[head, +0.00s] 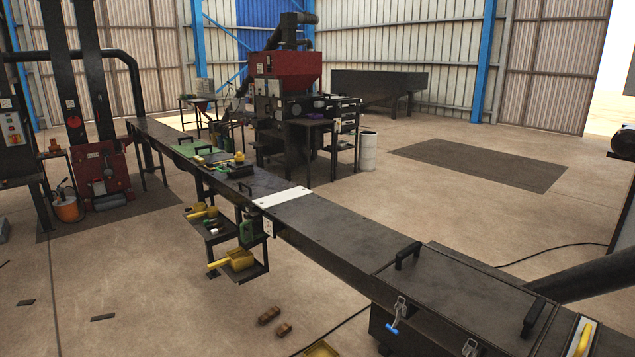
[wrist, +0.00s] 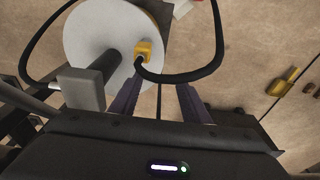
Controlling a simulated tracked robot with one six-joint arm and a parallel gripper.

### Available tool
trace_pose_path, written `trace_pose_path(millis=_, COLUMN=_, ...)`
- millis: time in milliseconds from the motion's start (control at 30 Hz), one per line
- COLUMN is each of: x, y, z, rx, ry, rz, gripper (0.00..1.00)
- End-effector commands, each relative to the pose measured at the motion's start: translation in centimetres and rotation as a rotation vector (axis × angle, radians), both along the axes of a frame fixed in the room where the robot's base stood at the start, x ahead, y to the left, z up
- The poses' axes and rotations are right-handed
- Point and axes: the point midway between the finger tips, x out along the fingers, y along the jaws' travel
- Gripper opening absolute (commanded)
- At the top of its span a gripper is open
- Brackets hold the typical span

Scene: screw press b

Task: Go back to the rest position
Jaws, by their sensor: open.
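My gripper (wrist: 158,98) shows in the wrist view as two dark purplish fingers, spread apart with nothing between them. Bare brown floor shows between and beyond the fingers. A white round disc (wrist: 88,35) fills the upper left of that view, behind the left finger. A yellow fitting (wrist: 144,50) with a thick black cable lies in front of it; I cannot tell how far these are from the fingers. I cannot make out my gripper in the head view.
A long dark bench (head: 330,225) crosses the head view, with a white plate (head: 283,197) on it. A red-hoppered machine (head: 285,70) stands behind. Yellow scoops (head: 236,260) sit on low shelves at the bench's side. Open floor (head: 430,215) lies behind the bench.

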Motion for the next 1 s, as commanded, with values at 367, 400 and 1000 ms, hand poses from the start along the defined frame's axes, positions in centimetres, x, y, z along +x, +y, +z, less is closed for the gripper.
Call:
trace_pose_path(millis=367, x=0.7, y=0.2, z=1.2, rx=-0.005, ry=-0.007, rz=0.013, gripper=0.43)
trace_pose_path(millis=400, x=0.9, y=0.3, z=1.5, rx=-0.008, ry=-0.010, rz=0.019, gripper=0.43)
trace_pose_path(millis=1000, x=7.0, y=4.7, z=10.4, rx=-0.044, ry=-0.068, rz=0.184, gripper=0.43)
